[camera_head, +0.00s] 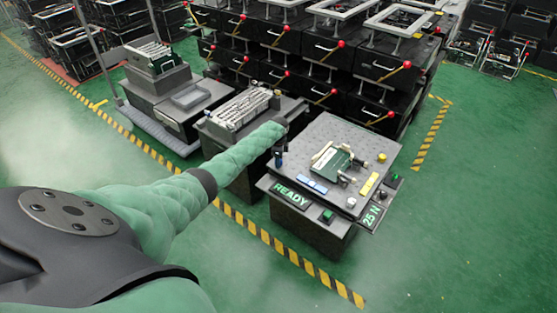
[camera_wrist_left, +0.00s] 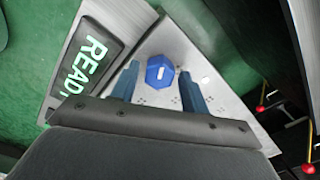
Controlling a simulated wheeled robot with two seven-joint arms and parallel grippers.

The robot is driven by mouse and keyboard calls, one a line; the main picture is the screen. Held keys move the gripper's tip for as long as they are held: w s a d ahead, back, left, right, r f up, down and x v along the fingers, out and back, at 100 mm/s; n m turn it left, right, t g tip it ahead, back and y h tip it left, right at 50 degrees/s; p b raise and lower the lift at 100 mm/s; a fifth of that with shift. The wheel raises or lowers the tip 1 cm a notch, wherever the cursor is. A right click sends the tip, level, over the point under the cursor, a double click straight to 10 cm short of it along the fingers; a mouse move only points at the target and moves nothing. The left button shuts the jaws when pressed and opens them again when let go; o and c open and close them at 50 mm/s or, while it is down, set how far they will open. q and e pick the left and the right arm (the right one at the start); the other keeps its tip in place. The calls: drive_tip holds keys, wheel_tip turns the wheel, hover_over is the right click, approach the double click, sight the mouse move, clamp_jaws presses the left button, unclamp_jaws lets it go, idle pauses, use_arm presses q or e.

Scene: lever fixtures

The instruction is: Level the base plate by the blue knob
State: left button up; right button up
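The base plate (camera_head: 345,131) is a grey dotted plate on a dark pedestal, seen right of centre in the head view; a corner of it (camera_wrist_left: 205,70) shows in the left wrist view. The blue knob (camera_wrist_left: 160,71) is a faceted blue piece with a white mark on top, near that corner. My left gripper (camera_head: 279,158) is at the plate's left corner. In the left wrist view its two blue-grey fingers (camera_wrist_left: 159,72) are apart, one on each side of the knob, with visible gaps. In the head view I cannot make out the knob. My right gripper is not in view.
A green board (camera_head: 333,163) with clamps, a yellow knob (camera_head: 382,157), a yellow bar (camera_head: 369,184) and blue pieces (camera_head: 312,185) are on the plate. A READY sign (camera_head: 290,196) and a 25 N sign (camera_head: 373,215) flank the front. Racks stand behind; floor right is clear.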

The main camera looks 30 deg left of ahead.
use_arm(q)
drive_tip(key=shift+o, duration=0.3)
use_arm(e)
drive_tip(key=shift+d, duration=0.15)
use_arm(q)
drive_tip(key=shift+r, duration=0.3)
wheel_tip(320, 180, up, 6)
drive_tip(key=shift+f, duration=0.1)
drive_tip(key=shift+r, duration=0.65)
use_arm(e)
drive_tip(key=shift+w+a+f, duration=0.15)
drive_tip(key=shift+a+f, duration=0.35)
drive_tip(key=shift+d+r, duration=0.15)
